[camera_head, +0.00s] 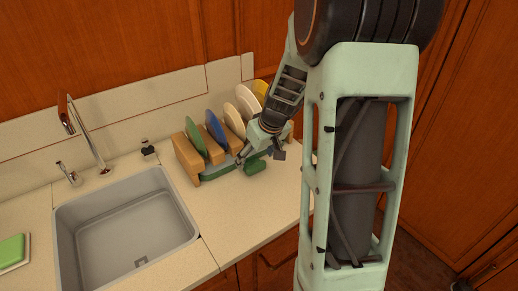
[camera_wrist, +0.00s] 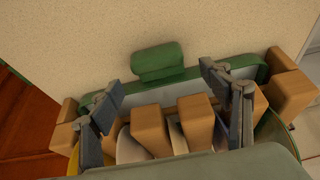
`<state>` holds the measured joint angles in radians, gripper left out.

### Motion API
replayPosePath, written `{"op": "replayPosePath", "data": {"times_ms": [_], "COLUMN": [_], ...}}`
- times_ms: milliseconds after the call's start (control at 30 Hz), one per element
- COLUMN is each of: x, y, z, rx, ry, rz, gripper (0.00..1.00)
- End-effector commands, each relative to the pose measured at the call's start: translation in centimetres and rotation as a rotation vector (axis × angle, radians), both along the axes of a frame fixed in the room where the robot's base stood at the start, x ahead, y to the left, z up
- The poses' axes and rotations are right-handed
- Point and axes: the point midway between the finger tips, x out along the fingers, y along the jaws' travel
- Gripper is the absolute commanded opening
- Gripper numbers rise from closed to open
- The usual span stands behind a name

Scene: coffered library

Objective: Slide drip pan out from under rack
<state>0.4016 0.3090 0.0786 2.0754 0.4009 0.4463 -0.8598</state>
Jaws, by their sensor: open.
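The green drip pan (camera_head: 219,171) lies on the counter under the wooden dish rack (camera_head: 187,157), its front edge and a rounded green tab (camera_head: 255,167) sticking out at the front. In the wrist view the pan's rim (camera_wrist: 262,73) shows beyond the rack's wooden blocks (camera_wrist: 196,120), with the tab (camera_wrist: 158,62) outside it. My gripper (camera_head: 260,157) is open above the rack's front. In the wrist view the two fingers of my gripper (camera_wrist: 162,84) stand wide apart, on either side of the tab's width. No contact with the tab shows. The rest of the pan is hidden under the rack.
Green (camera_head: 196,138), blue (camera_head: 215,128), white (camera_head: 234,120) and yellow (camera_head: 260,89) plates stand in the rack, close to my gripper. The sink (camera_head: 125,238) and faucet (camera_head: 85,133) are to the left. The counter (camera_head: 233,213) before the rack is clear.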

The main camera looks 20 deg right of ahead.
Motion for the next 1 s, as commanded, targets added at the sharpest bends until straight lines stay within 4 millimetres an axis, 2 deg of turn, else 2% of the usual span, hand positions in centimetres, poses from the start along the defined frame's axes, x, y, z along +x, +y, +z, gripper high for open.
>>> {"op": "replayPosePath", "data": {"times_ms": [100,233,633,1000], "x": [0.6,1.0,1.3,1.2], "y": [0.2,0.3,0.2,0.2], "z": [-1.6,-2.6,-3.0,-3.0], "rx": [0.001,0.001,-0.001,-0.001], "ry": [0.003,0.001,-0.001,0.000], "rz": [0.001,-0.001,0.000,0.000], "gripper": [0.71,0.71,0.70,0.29]}}
